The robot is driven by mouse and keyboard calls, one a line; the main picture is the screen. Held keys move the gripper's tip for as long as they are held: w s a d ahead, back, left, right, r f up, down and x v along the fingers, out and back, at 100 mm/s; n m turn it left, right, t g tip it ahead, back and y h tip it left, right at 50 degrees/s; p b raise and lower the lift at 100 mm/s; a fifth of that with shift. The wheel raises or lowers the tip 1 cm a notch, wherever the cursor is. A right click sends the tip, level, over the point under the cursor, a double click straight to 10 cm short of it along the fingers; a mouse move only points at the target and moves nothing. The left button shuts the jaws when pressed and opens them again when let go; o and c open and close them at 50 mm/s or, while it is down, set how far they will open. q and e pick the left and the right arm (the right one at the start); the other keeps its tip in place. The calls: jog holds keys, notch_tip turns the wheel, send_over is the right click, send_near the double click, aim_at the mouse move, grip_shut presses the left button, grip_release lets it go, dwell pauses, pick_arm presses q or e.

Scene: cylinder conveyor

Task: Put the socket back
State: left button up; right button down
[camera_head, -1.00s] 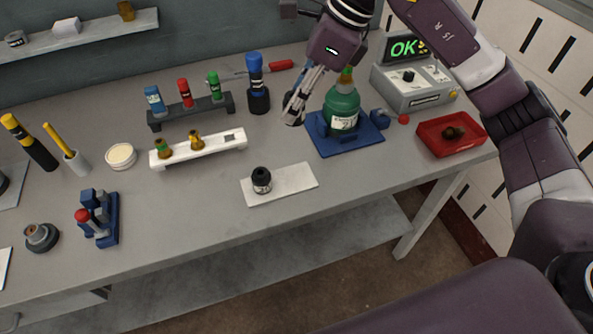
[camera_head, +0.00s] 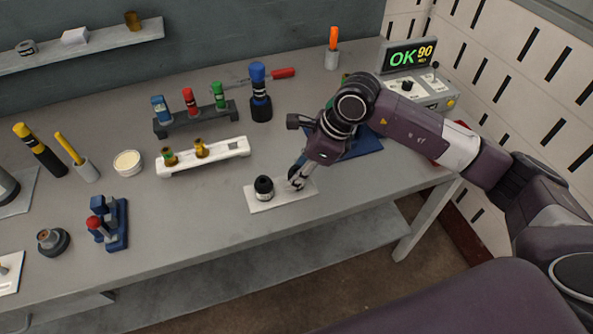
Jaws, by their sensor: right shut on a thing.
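My right gripper (camera_head: 295,183) reaches down from the right, low over the right part of a small white plate (camera_head: 283,205). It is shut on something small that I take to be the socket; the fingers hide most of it. A black round piece with a lighter base (camera_head: 264,189) stands on the plate, left of the fingers. A white rack (camera_head: 220,155) farther back holds two brass-coloured pieces (camera_head: 201,149), one with a green band; its right end is empty. I cannot tell whether the held thing touches the plate. My left gripper is not in view.
A dark rack (camera_head: 205,121) with blue, red and green-topped items and a blue-capped bottle (camera_head: 260,95) stand behind. A blue tray (camera_head: 365,147) lies partly under my arm. A blue fixture (camera_head: 117,227) is at left. The front table is mostly clear.

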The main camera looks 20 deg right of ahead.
jog(key=shift+f, duration=0.15)
jog(key=c, duration=1.6)
grip_release()
jog(key=shift+r, duration=0.2)
jog(key=shift+d+r, duration=0.2)
jog(key=shift+r, duration=0.1)
jog(key=shift+b+v, duration=1.7)
jog(key=shift+v, duration=3.95)
jog(key=shift+s, duration=0.1)
